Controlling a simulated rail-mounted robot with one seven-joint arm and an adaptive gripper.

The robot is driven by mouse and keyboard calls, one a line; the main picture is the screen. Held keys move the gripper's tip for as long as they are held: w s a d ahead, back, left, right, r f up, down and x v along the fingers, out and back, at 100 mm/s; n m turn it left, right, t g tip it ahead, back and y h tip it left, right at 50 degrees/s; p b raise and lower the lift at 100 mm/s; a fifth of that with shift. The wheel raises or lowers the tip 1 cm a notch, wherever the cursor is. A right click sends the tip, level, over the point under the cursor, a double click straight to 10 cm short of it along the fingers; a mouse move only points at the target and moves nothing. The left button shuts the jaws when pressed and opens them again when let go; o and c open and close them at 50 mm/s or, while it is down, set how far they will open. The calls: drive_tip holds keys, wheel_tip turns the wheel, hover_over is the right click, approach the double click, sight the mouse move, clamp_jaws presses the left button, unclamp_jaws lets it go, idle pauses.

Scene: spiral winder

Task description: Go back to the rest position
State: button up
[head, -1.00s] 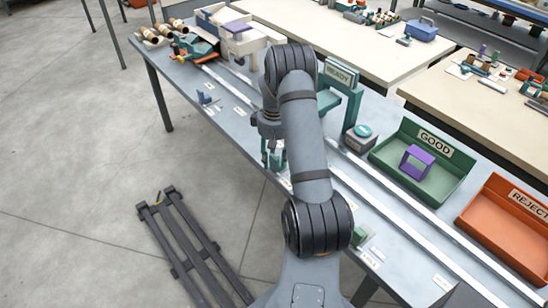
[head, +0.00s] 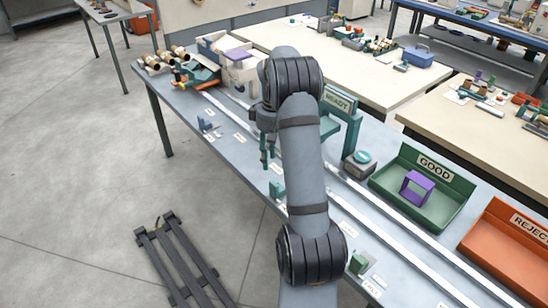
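My gripper (head: 267,150) hangs over the grey workbench (head: 225,150), left of the green frame (head: 345,125) with the READY sign. My own arm hides part of it, and I cannot make out whether its fingers are apart or together. I see nothing clearly held in it. A purple square frame (head: 417,188) stands in the green GOOD tray (head: 452,160) to the right. The orange REJECT tray (head: 512,240) beside it shows no contents in its visible part.
Two white rails (head: 390,215) run along the bench. A teal-topped box (head: 360,163) stands near the GOOD tray. Small blue (head: 207,124) and green (head: 358,263) fixtures sit along the front edge. Rolls (head: 165,58) lie at the far left end. A dark slatted rack (head: 180,260) is on the floor.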

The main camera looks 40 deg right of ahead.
sight(274, 183)
idle(0.4)
wheel_tip(274, 183, down, 12)
drive_tip(key=shift+r, duration=0.2)
drive_tip(key=shift+w+d+f, duration=0.1)
drive_tip(key=shift+f, duration=0.1)
drive_tip(key=shift+d, duration=0.35)
drive_tip(key=shift+d+p, duration=0.3)
drive_tip(key=shift+d, duration=0.05)
drive_tip(key=shift+a, duration=0.15)
